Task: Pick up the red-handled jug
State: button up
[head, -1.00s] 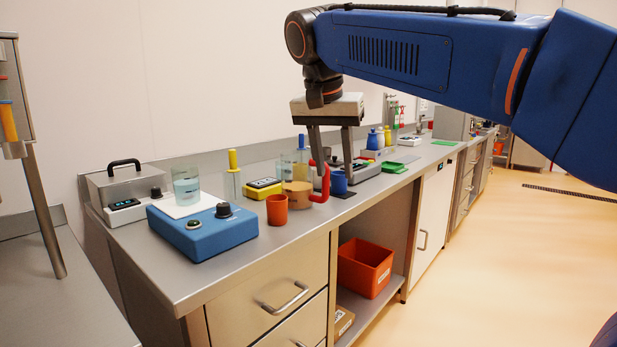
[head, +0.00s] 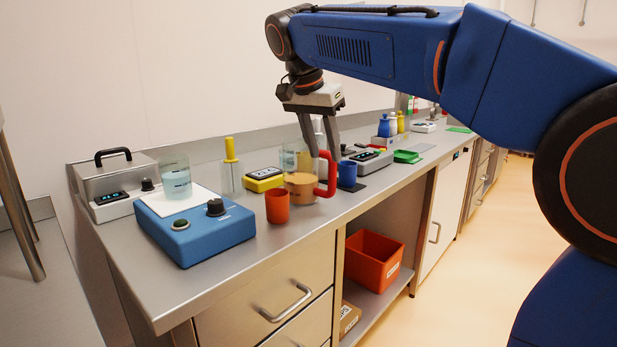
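The red-handled jug (head: 300,184) stands upright on the steel bench. It is clear, with tan contents in its lower part, and its red handle (head: 331,174) is on the right. My gripper (head: 325,154) points down at the jug's rim and handle, with its two fingers apart and nothing seen held between them. The fingertips overlap the jug's upper right side in the picture. I cannot tell whether they touch it.
An orange cup (head: 277,206) stands just left of the jug, and a blue mug (head: 347,175) is close to its right. A yellow device (head: 264,179) and a clear container with a yellow-topped tool (head: 231,170) are behind left. A blue control box (head: 194,229) is farther left.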

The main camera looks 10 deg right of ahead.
aim_at(330, 173)
jog(key=x, duration=0.9)
jog(key=shift+w+r, duration=0.1)
jog(key=shift+w, duration=0.05)
grip_shut()
